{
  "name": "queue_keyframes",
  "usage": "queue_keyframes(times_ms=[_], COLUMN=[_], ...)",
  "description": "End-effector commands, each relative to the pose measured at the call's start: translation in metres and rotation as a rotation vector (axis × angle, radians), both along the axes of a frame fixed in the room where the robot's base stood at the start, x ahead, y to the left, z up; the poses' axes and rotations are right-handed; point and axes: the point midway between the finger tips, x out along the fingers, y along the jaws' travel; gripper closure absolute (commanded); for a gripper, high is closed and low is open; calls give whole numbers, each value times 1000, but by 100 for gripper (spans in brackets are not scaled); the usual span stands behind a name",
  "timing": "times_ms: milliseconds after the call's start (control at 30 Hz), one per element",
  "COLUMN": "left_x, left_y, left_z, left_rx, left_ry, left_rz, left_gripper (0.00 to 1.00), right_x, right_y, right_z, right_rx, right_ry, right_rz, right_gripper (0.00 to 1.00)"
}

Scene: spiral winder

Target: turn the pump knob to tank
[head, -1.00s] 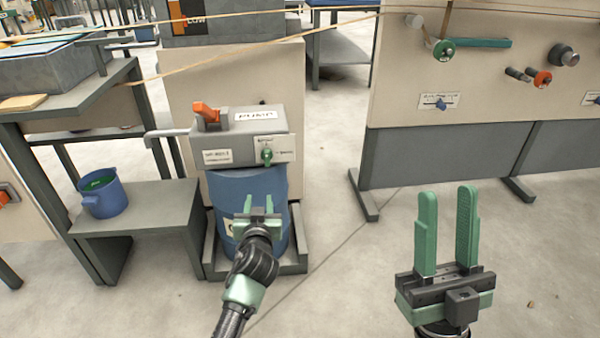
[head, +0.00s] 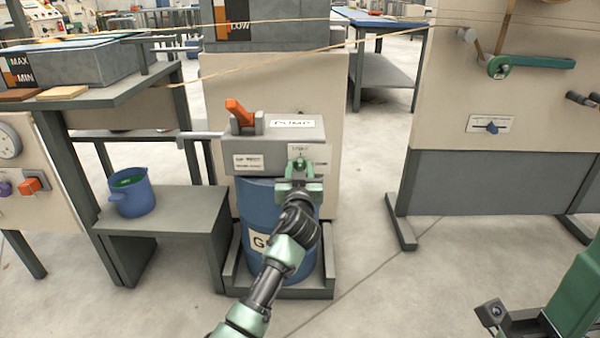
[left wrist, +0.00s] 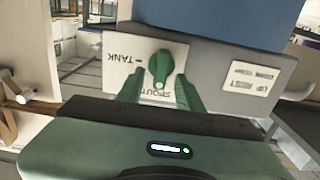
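The pump box (head: 265,137) sits on a blue drum (head: 256,202). Its green knob (head: 299,164) is on a white front plate. In the left wrist view, which shows the plate upside down, the knob (left wrist: 160,68) lies beside the TANK lettering, and its narrower end points toward the SPOUT lettering. My left gripper (head: 300,174) is in front of the knob. Its two fingers (left wrist: 159,88) are apart, one on either side of the knob's near end; I cannot tell whether they touch it. My right gripper (head: 570,300) is cut off at the lower right.
An orange lever (head: 240,113) stands on top of the pump box. A blue bucket (head: 132,194) stands on a low grey shelf (head: 165,222) to the left. A panel (head: 500,95) on grey legs stands to the right. The floor between drum and panel is clear.

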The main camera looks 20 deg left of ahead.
Motion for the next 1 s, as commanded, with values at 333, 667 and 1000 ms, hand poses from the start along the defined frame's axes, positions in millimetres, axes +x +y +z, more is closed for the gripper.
queue_keyframes(times_ms=[333, 667, 1000], left_x=[0, 0, 0], left_y=[0, 0, -3], left_z=[0, 0, 1], left_rx=[0, 19, 194], left_ry=[0, 6, 58], left_rz=[0, -1, -1], left_gripper=[100, 100, 100], right_x=[0, 0, 0], right_y=[0, 0, -1], right_z=[0, 2, 1], right_rx=[0, 0, 7], right_ry=[0, -1, 17], right_rz=[0, 0, 2], right_gripper=[64, 64, 64])
